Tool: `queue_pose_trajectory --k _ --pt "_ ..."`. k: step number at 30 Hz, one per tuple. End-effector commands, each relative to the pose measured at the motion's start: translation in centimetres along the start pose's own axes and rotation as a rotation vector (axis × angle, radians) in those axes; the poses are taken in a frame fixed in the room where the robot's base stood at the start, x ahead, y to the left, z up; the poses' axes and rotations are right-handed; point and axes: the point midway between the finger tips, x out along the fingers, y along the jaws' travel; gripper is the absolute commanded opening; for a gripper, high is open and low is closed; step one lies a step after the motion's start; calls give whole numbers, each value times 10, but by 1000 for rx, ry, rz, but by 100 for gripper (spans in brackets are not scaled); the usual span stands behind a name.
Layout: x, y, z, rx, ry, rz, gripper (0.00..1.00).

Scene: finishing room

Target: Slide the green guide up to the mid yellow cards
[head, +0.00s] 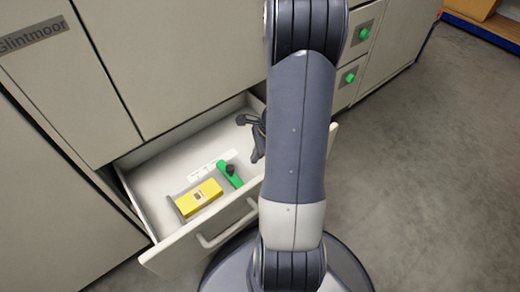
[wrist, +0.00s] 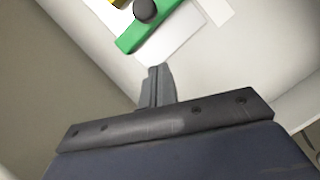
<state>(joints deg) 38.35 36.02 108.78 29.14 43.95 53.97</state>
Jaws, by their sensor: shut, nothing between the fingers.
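The green guide (head: 230,174), with a dark round knob on it, lies in the open drawer. It stands just right of the stack of yellow cards (head: 199,198), with a narrow gap between them. In the wrist view the green guide (wrist: 150,30) is at the top, and a corner of the yellow cards (wrist: 118,3) shows at the top edge. My gripper (head: 256,137) is over the drawer's right rear part, up and to the right of the guide; part of it is hidden behind my arm. In the wrist view my gripper (wrist: 158,72) is shut and empty, apart from the guide.
The drawer (head: 150,187) is pulled out, with raised walls and a front handle (head: 227,228). A white marked strip (head: 207,166) lies behind the cards. A grey plate (head: 176,208) stands at the cards' left end. Cabinets with green knobs (head: 363,34) are at right.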

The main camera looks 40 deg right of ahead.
Motion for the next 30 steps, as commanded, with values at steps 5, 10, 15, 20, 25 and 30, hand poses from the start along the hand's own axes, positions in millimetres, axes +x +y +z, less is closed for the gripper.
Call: queue_pose_trajectory --k 5,10,15,20,25,30 --pt "28 0 12 -6 0 0 0" --pt "35 0 29 -3 0 -1 0" --pt "36 0 36 -1 0 -1 0" --pt "36 0 37 0 0 -1 0" --pt "36 0 37 0 0 -1 0" --pt "39 5 47 -3 -1 3 0"
